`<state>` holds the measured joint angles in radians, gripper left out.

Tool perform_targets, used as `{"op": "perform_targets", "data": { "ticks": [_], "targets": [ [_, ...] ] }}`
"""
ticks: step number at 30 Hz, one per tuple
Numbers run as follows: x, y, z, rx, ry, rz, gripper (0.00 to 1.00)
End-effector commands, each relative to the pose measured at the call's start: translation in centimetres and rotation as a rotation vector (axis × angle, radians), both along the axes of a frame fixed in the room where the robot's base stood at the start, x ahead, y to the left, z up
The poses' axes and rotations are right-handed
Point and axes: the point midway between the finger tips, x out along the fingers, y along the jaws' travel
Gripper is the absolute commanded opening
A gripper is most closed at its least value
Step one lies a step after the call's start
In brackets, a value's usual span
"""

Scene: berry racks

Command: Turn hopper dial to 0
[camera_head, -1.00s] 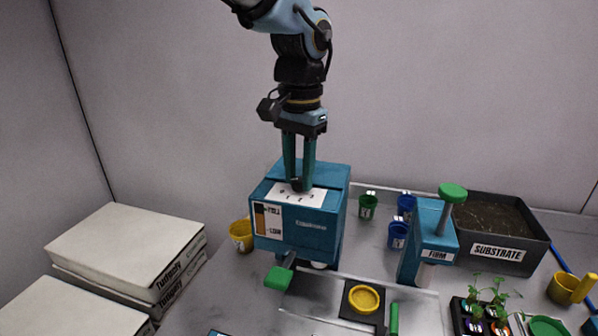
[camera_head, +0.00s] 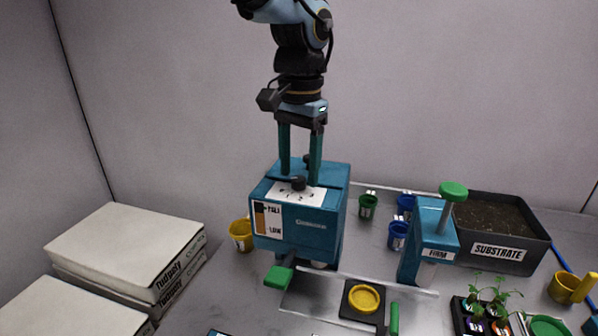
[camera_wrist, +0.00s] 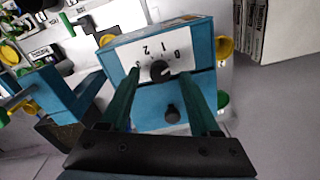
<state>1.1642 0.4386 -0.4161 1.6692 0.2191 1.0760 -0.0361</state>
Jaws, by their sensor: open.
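The teal hopper box (camera_head: 300,232) stands at the back of the table. A white plate with numbers (camera_head: 316,199) lies on its top, with the black hopper dial (camera_head: 298,184) on it. In the wrist view the dial (camera_wrist: 159,71) sits below the digits 0, 1, 2 and 3. A small light mark shows on the dial's right side, toward the 0 side, but I cannot tell its exact reading. My gripper (camera_head: 299,174) is open and empty above the dial. Its fingers (camera_wrist: 160,78) show on both sides of the dial, apart from it.
A second black knob (camera_wrist: 172,113) is on the hopper top. A green-handled lever (camera_head: 279,276) is at the hopper's front. A teal press (camera_head: 428,245) and a substrate bin (camera_head: 508,263) stand to the right. White stacked bags (camera_head: 125,245) lie left. Small cups stand behind.

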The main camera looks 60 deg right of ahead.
Motion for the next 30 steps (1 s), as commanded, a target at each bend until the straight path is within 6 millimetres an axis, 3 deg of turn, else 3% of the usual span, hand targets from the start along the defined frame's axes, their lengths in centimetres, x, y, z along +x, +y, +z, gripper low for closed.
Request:
{"op": "perform_targets", "data": {
  "ticks": [9,15,30],
  "targets": [
    [-0.1,-0.1,5.9,-0.006,-0.001,0.0,0.63],
    [-0.2,0.0,8.8,-0.004,-0.001,-0.001,0.63],
    [-0.2,0.0,9.8,-0.001,-0.001,-0.001,0.63]
  ]
}}
